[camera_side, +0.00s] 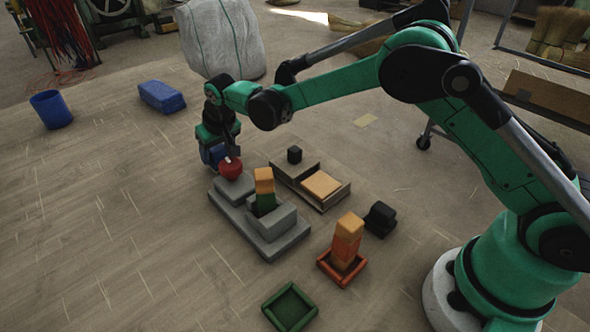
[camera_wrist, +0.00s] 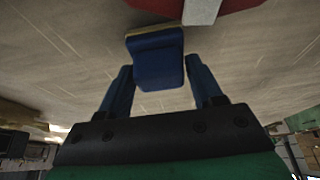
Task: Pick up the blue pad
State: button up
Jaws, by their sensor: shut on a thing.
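The blue pad (camera_wrist: 155,62) is between the two blue fingers of my gripper (camera_wrist: 160,85) in the wrist view. It is a rounded blue block with a thin tan edge on its far side. My gripper (camera_side: 218,158) is shut on it. The red thing sits by the left end of a grey stepped block (camera_side: 262,232). Whether the pad touches the red thing I cannot tell.
An orange block on a dark green one (camera_side: 265,190) stands on the grey block. A wooden tray (camera_side: 310,184), an orange tray with stacked blocks (camera_side: 342,268), a green tray (camera_side: 290,306) and black blocks (camera_side: 380,219) lie near. A blue bin (camera_side: 51,110) and blue block (camera_side: 161,96) stand farther left.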

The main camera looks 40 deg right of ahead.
aim_at(217, 148)
notch_tip(217, 148, up, 19)
jog(key=shift+r, duration=0.2)
jog(key=o, duration=0.8)
jog(key=shift+c, duration=0.2)
jog(key=c, duration=0.6)
